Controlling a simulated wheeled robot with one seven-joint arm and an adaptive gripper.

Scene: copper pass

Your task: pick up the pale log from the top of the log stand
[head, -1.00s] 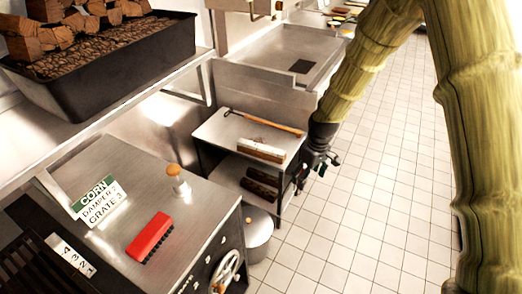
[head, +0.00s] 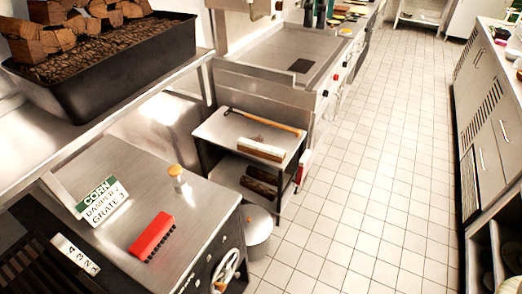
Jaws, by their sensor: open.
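The pale log (head: 260,149) lies on the top shelf of the log stand (head: 219,128), near the front right edge. A long tool with a wooden handle (head: 268,122) lies behind it on the same top. Darker logs (head: 261,181) lie on the lower shelf. My gripper is out of the head view, so its place relative to the pale log is not shown.
A metal bucket (head: 258,232) stands on the floor in front of the stand. The counter at the left holds a red brush (head: 152,237), a knob-topped object (head: 177,176) and a sign (head: 102,201). The tiled floor (head: 370,170) right of the stand is clear.

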